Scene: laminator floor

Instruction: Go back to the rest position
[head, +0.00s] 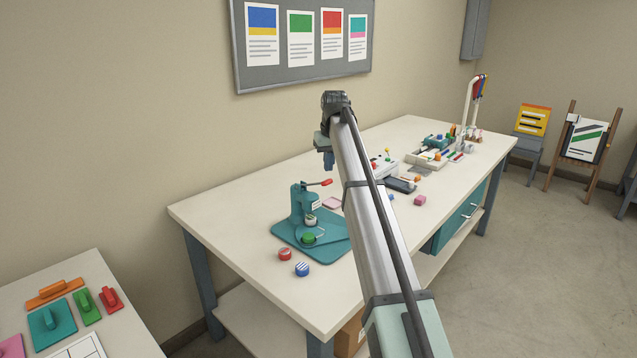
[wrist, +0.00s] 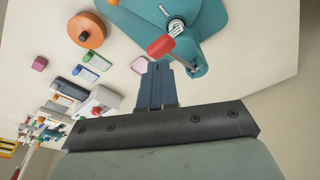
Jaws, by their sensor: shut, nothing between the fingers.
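My gripper (head: 329,166) hangs above the long workbench (head: 240,196), just behind and right of the teal press (head: 299,203). Its fingers point down, are shut together and hold nothing. In the wrist view my gripper (wrist: 156,68) shows its blue-grey fingers close together. The red handle tip (wrist: 161,46) of the press appears just beyond the fingertips, slightly right; I cannot tell the exact gap. My arm reaches over the bench from the lower right and hides part of its middle.
A red cap (head: 285,254) and a blue striped cap (head: 302,269) lie near the bench's front edge. A pink block (head: 420,200) sits right of my arm. A white machine (head: 384,164), a tray and several tools stand farther back. An orange disc (wrist: 87,30) shows in the wrist view.

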